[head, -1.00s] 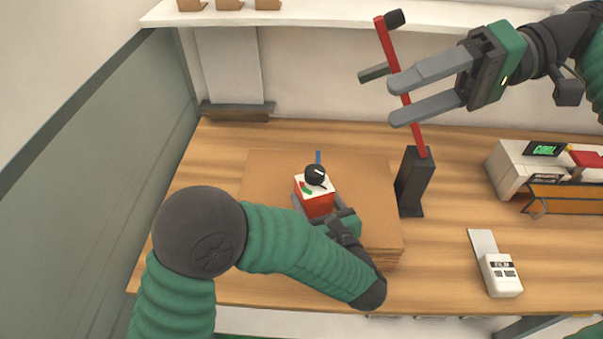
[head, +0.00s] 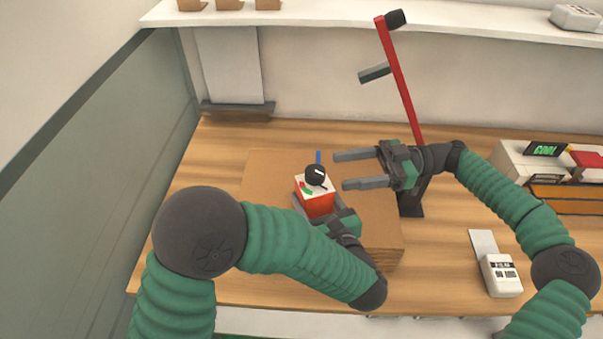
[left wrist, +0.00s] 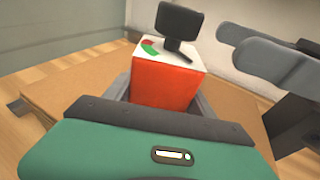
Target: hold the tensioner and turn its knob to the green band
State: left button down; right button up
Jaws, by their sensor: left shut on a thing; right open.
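The tensioner (head: 318,205) is a red box with a white top, standing on the brown board stack. Its black knob (head: 315,174) with a white pointer mark sits on top, beside a green band (head: 306,190) and a red patch. My left gripper (head: 315,208) is shut on the tensioner, with a finger on either side of the box. The left wrist view also shows the red box (left wrist: 165,82), the black knob (left wrist: 178,24) and the green band (left wrist: 150,47). My right gripper (head: 350,170) is open and empty, to the right of the knob and apart from it, fingers pointing left.
The brown board stack (head: 375,230) lies on the wooden table. A red lever on a black stand (head: 400,80) rises behind my right gripper. A white labelled device (head: 502,275) and a machine with a green display (head: 545,149) stand at the right. A shelf (head: 340,25) runs along the back.

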aim_at(302, 184)
jog(key=x, duration=1)
jog(key=shift+a+r, duration=0.1)
jog(key=shift+a, duration=0.2)
jog(key=shift+d, duration=0.15)
jog(key=c, duration=0.3)
grip_shut()
